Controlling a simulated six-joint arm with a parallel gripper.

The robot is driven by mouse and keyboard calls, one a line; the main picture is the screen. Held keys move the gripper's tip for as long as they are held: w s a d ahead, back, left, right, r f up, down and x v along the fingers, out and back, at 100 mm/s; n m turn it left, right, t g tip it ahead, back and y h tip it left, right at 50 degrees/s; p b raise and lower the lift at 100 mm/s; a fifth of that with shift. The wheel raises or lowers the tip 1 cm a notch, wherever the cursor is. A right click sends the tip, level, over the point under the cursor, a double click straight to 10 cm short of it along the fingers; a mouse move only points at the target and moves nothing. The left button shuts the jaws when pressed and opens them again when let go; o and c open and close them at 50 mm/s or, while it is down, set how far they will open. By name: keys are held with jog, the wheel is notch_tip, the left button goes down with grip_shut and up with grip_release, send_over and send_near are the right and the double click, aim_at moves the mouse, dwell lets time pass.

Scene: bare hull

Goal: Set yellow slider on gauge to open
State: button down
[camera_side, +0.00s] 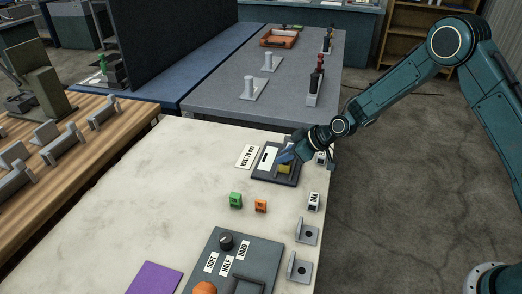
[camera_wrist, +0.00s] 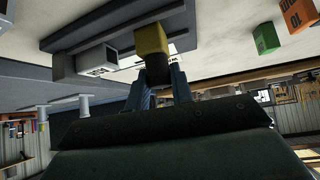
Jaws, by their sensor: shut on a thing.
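The gauge (camera_side: 262,174) is a dark flat plate with a white strip, lying near the right edge of the pale table. The yellow slider (camera_side: 286,169) stands at the plate's right part, and its yellow block (camera_wrist: 151,39) also shows at the top middle of the wrist view. My gripper (camera_side: 284,158) reaches in from the right and is shut on the slider. In the wrist view the two blue fingers (camera_wrist: 159,82) meet at the slider's dark lower part. The fingers partly hide the slider in the side view. I cannot read an "open" mark on the gauge.
A white card with lettering (camera_side: 246,157) lies left of the gauge. A green block (camera_side: 235,200) and an orange block (camera_side: 261,206) sit in front, with a white labelled block (camera_side: 314,201) to the right. A grey panel with a knob (camera_side: 226,241) lies nearer.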

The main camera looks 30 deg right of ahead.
jog(key=c, duration=1.2)
grip_release()
jog(key=shift+r, duration=0.1)
jog(key=v, duration=1.3)
jog(key=shift+s+d, duration=0.2)
jog(key=shift+s, duration=0.05)
jog(key=shift+r, duration=0.1)
jog(key=s+d+r+m+g+h, duration=0.1)
jog(key=s+r+m+h, duration=0.15)
jog(key=s+r, duration=1.2)
jog(key=s+d+r+m+h, duration=0.1)
jog(key=s+m, duration=0.1)
jog(key=s, duration=0.7)
jog(key=s+d+r+m+h, duration=0.1)
jog(key=s+d+m, duration=0.1)
jog(key=s, duration=0.7)
jog(key=shift+s+d+r+m+g+h, duration=0.25)
jog(key=shift+d+m+g+h, duration=0.05)
jog(key=shift+d+m+h, duration=0.05)
